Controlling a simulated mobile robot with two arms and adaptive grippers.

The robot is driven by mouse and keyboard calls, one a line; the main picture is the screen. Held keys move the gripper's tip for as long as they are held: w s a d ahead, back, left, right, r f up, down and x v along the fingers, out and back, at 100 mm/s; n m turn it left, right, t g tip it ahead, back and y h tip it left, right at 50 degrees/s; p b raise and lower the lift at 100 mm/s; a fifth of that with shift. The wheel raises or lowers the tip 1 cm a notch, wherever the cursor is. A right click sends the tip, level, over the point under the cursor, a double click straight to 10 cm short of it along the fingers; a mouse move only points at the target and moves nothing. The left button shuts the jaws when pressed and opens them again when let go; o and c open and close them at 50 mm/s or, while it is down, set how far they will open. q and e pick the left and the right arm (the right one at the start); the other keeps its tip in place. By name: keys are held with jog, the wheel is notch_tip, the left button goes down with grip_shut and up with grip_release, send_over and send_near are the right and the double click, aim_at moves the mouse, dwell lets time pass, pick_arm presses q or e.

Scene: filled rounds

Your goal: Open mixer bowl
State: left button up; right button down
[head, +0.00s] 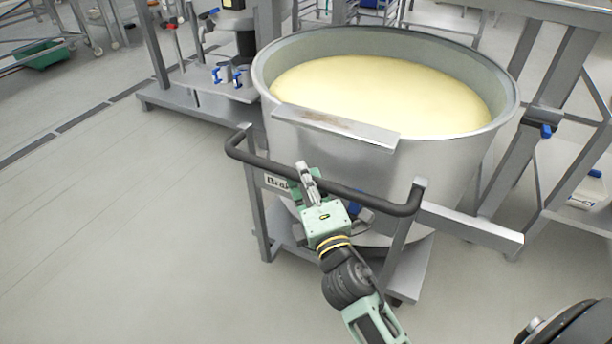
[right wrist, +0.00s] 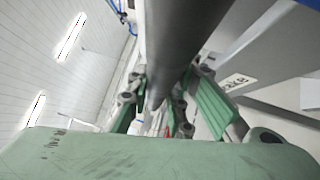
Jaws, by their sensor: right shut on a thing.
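The large metal mixer bowl (head: 400,150) stands in the middle of the head view, filled with pale yellow dough (head: 375,92). A dark bar handle (head: 350,190) runs across the front of its wheeled frame. My right gripper (head: 308,182) is shut on this handle, left of its middle. In the right wrist view the dark handle (right wrist: 180,45) passes between the green fingers (right wrist: 170,105). The gripper hides a part of the handle and of the label behind it. My left gripper is not in view.
A metal stand (head: 200,88) with blue-handled parts is at the back left. Metal frame beams (head: 550,90) stand right of the bowl. A green bin (head: 42,54) is far left. The floor (head: 120,220) at left is clear.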

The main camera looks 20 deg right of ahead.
jog(key=c, duration=1.6)
grip_release()
jog(key=shift+a, duration=0.1)
jog(key=shift+o, duration=0.2)
jog(key=s+f, duration=0.1)
jog(key=s, duration=0.6)
jog(key=shift+s+a, duration=0.2)
